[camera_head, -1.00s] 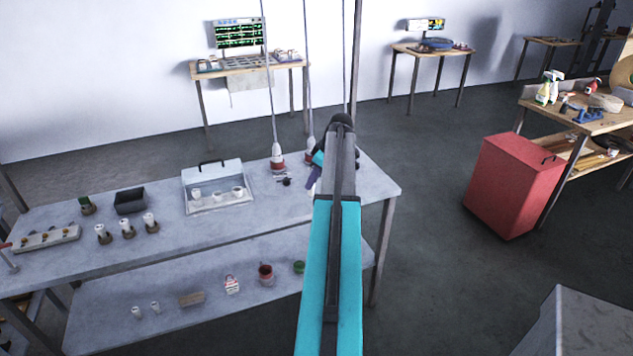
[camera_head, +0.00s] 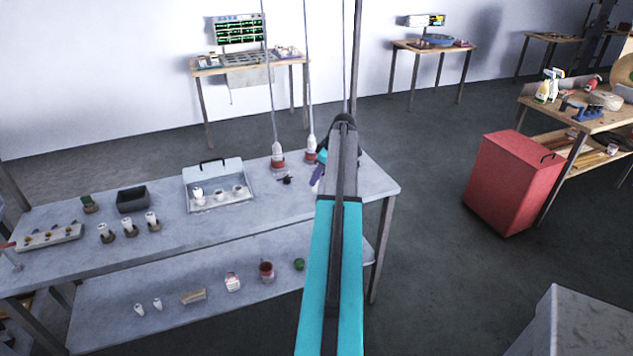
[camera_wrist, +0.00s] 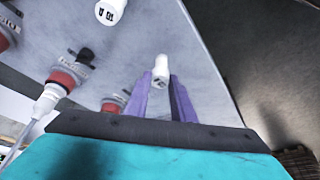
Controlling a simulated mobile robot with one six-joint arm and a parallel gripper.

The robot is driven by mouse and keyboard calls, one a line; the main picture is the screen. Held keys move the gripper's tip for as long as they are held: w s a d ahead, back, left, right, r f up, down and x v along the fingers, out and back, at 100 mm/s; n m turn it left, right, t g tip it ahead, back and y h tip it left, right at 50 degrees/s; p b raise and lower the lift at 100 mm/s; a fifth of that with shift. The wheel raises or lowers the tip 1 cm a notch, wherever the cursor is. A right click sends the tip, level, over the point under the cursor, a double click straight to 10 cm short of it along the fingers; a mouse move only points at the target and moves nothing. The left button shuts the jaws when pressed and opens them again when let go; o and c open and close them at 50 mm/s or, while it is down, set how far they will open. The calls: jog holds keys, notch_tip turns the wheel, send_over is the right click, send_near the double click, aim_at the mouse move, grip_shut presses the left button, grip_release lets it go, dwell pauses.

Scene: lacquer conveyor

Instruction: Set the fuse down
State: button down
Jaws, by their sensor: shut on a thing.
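My gripper's purple fingers show in the wrist view (camera_wrist: 162,92), shut on a small white fuse (camera_wrist: 161,68) with dark marks on its near end. The fuse is held between the fingertips, over the grey bench top. Whether it touches the bench, I cannot tell. A second white piece (camera_wrist: 110,10), marked 10 A, shows at the top edge of the wrist view, apart from my gripper. In the head view one purple finger (camera_head: 317,176) shows beside my arm, over the bench's right part; the held fuse is hidden there.
Red-and-white connectors (camera_head: 278,160) with hanging cables and a small black piece (camera_head: 286,180) stand close to my gripper. Fuses in brown holders (camera_head: 130,230) and a black bin (camera_head: 132,200) stand farther left.

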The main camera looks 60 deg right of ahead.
jog(key=shift+f+p, duration=0.45)
jog(key=shift+f, duration=0.75)
jog(key=shift+f, duration=0.15)
jog(key=c, duration=1.5)
grip_release()
jog(key=shift+r, duration=0.25)
jog(key=shift+b+v, duration=1.65)
jog(key=shift+v, duration=4.3)
jog(key=shift+s+f, duration=0.1)
jog(key=shift+s, duration=0.05)
